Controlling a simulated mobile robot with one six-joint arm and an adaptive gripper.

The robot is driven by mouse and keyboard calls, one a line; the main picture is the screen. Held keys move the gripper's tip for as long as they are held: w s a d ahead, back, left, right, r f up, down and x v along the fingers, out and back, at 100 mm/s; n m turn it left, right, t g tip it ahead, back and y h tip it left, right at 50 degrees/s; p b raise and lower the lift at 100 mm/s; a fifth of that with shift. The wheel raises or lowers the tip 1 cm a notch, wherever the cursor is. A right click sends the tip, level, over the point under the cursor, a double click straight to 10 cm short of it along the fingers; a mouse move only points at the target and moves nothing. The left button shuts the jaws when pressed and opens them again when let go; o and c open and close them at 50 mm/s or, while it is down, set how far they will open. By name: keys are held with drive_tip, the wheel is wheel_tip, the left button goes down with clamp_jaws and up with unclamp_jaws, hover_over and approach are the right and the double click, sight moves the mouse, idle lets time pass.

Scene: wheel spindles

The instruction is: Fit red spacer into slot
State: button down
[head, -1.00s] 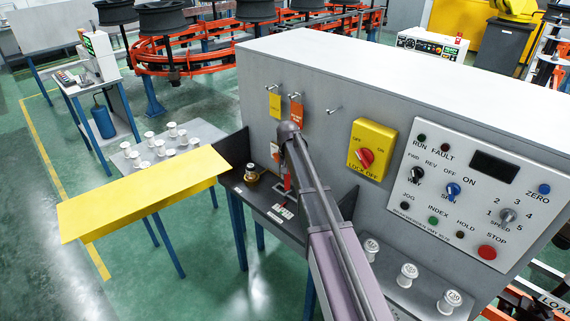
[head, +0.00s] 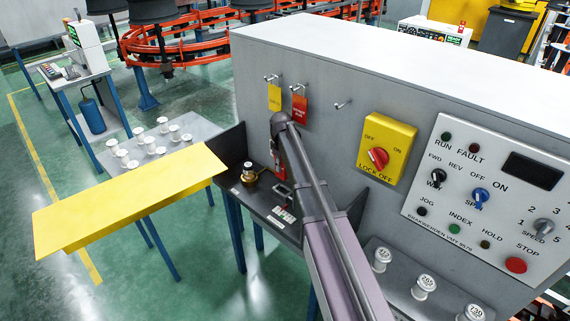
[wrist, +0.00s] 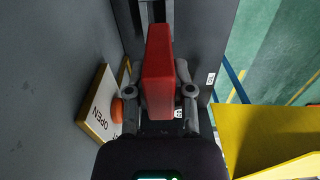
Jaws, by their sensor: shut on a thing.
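The red spacer (wrist: 158,70) is a flat red block seen nearly edge-on in the wrist view. My gripper (wrist: 160,93) is shut on it, with one grey finger on each side. The spacer is above a dark shelf, and a narrow grey channel (wrist: 152,10) shows beyond its far end. I cannot tell whether that channel is the slot or whether the spacer touches anything. In the head view my arm hides most of the gripper; a small red patch (head: 277,160) shows beside the arm, and I cannot tell if it is the spacer.
The dark shelf (head: 233,187) carries a brass fitting (head: 249,173) and a small label plate. A grey machine panel rises behind it, with hanging tags (head: 299,107) and a yellow lock-off switch (head: 387,150). A yellow flap (head: 125,198) juts out left. An OPEN sign (wrist: 100,105) is close left of my gripper.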

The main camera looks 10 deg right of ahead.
sight(282, 176)
drive_tip(key=shift+w+d, duration=0.1)
drive_tip(key=shift+d, duration=0.15)
idle(0.4)
drive_tip(key=shift+f+b, duration=2.85)
drive_tip(key=shift+f, duration=0.05)
drive_tip(key=shift+f+b, duration=2.1)
drive_tip(key=shift+b, duration=0.05)
idle(0.5)
drive_tip(key=shift+c, duration=2.1)
unclamp_jaws()
drive_tip(key=shift+r, duration=0.15)
wheel_tip(282, 176, up, 10)
drive_tip(key=p, duration=1)
